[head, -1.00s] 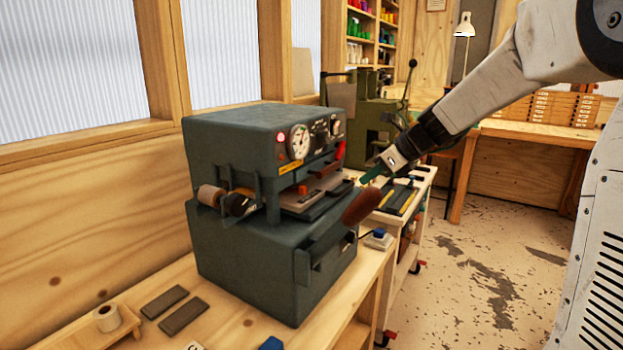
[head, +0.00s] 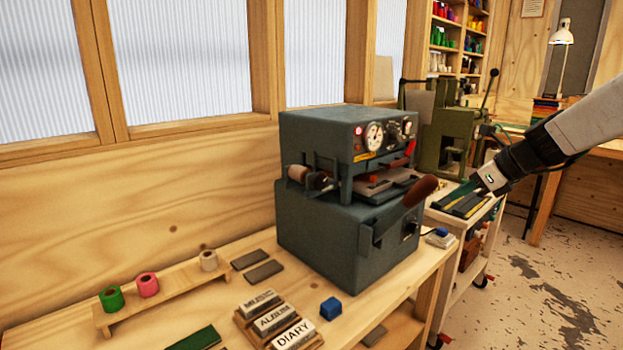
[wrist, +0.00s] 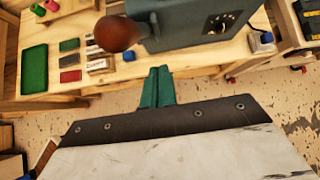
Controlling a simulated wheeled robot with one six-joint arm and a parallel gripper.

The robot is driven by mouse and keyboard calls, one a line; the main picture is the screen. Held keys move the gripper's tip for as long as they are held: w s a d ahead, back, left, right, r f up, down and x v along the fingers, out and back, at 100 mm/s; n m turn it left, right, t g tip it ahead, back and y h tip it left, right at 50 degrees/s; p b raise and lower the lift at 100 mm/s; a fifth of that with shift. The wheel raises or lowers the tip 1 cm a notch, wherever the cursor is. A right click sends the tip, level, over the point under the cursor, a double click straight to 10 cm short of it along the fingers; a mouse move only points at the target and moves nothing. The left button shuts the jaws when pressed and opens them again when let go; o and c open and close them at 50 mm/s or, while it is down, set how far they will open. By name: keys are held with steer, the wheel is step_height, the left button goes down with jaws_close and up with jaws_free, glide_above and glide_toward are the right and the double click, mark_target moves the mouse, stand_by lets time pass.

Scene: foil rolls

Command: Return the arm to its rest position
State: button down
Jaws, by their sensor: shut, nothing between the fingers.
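My gripper (head: 478,184) is at the right in the head view, at the end of my arm, which comes in from the right edge. It appears just right of the dark teal press machine (head: 330,235) and its brown handle knob (head: 421,190). In the wrist view my green gripper fingers (wrist: 157,85) are together with nothing between them. The brown knob (wrist: 117,33) and the machine (wrist: 195,25) lie beyond the fingers, apart from them.
Foil rolls in green (head: 111,298), pink (head: 147,285) and cream (head: 208,260) stand on a wooden rack. Label blocks (head: 272,319) and a blue cube (head: 331,308) are on the bench. The floor at right (head: 545,290) is clear.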

steer(key=s+a+f+n+g+h, duration=0.1)
steer(key=s+a+n+h, duration=0.1)
steer(key=s+n, duration=0.7)
steer(key=s+a+f+n+g+h, duration=0.2)
steer(key=s+n, duration=0.7)
steer(key=s, duration=0.6)
steer(key=s+a+f+n+g+h, duration=0.2)
steer(key=s+a+n, duration=0.1)
steer(key=s+n, duration=0.6)
steer(key=s, duration=0.3)
steer(key=shift+s, duration=0.25)
